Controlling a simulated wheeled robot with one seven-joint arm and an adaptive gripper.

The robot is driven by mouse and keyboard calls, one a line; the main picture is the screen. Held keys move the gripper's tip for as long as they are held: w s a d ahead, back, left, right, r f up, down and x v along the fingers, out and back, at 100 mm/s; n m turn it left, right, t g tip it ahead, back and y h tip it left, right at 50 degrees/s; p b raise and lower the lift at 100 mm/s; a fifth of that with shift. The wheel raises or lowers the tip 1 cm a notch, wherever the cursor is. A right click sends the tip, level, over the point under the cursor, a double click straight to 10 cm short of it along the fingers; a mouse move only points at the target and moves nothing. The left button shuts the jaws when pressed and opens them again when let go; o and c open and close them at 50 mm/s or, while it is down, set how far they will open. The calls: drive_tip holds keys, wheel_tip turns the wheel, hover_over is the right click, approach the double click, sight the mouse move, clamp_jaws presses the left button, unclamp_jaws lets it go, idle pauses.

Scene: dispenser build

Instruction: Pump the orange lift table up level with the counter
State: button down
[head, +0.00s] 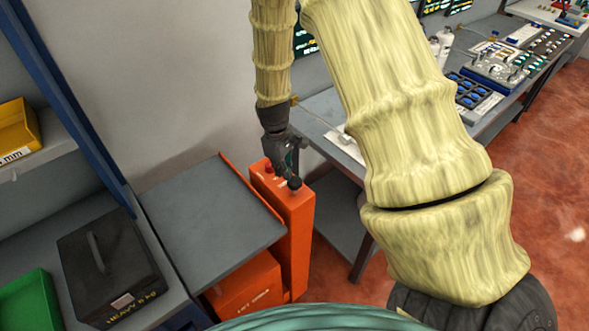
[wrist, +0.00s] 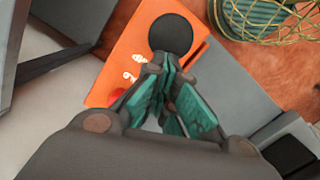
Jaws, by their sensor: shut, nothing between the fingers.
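The orange lift table has a flat grey top (head: 205,215) and an orange base (head: 245,288). Beside it stands an upright orange column (head: 298,240). A round black knob (wrist: 171,34) sits at the column's top end and also shows in the head view (head: 295,184). A red button (head: 268,168) is at the column's far end, partly hidden by my gripper in the wrist view. My gripper (wrist: 172,68) is shut and empty, its fingertips just beside or above the knob; I cannot tell whether they touch. Whether the grey top is level with a counter is unclear.
A black box marked heavy (head: 110,265), a green bin (head: 30,300) and a yellow bin (head: 18,138) stand on the left shelving. A blue post (head: 75,100) rises there. A counter with trays (head: 475,95) runs along the right. Red floor is open at right.

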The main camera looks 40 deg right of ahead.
wheel_tip(320, 180, up, 10)
drive_tip(key=shift+w+a+r, duration=0.2)
drive_tip(key=shift+w, duration=0.25)
idle(0.6)
